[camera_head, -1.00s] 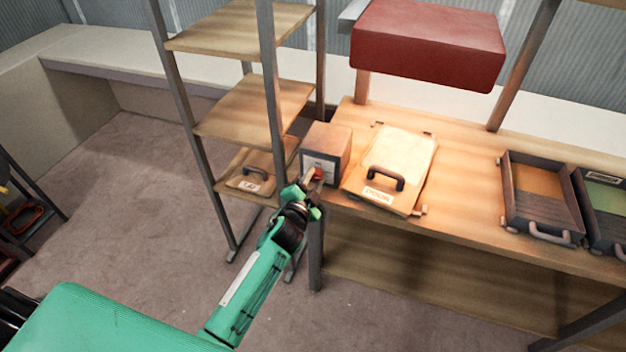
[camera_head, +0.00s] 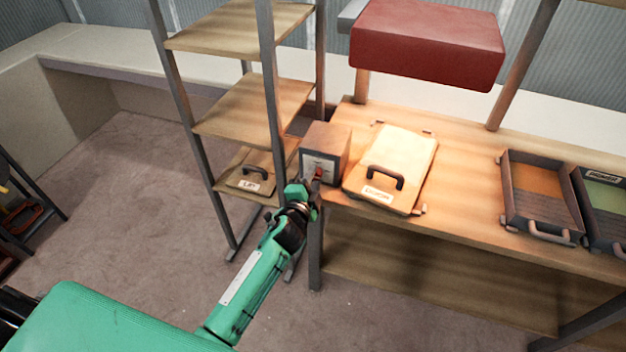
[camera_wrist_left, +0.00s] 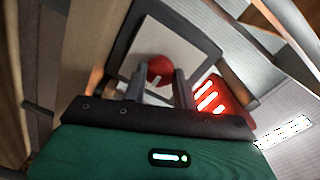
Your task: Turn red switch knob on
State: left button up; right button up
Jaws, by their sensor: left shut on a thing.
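The red switch knob (camera_wrist_left: 160,70) sits on the light face plate of a small box (camera_head: 328,144) at the left end of the workbench. In the head view the knob (camera_head: 318,172) is a small red spot, partly hidden by my left gripper (camera_head: 312,182). In the left wrist view the two fingers of my left gripper (camera_wrist_left: 158,85) are around the knob and shut on it. The wrist view looks tilted relative to the box. My right gripper is in neither view.
A cream case (camera_head: 410,150) with a dark handle lies right of the box. Trays (camera_head: 535,225) stand at the bench's right. A shelf rack (camera_head: 250,105) stands left, with a labelled case (camera_head: 262,172) low on it. A red hood (camera_head: 428,45) hangs above.

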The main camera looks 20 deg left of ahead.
pick_arm(q)
jog(key=shift+f, duration=0.1)
jog(key=o, duration=1)
jog(key=shift+s, duration=0.55)
jog(key=s, duration=0.4)
jog(key=s+b, duration=0.1)
jog(key=s, duration=0.3)
jog(key=s+b, duration=0.1)
jog(key=s, duration=0.3)
jog(key=shift+s+a+r, duration=0.2)
jog(key=shift+s+r, duration=0.15)
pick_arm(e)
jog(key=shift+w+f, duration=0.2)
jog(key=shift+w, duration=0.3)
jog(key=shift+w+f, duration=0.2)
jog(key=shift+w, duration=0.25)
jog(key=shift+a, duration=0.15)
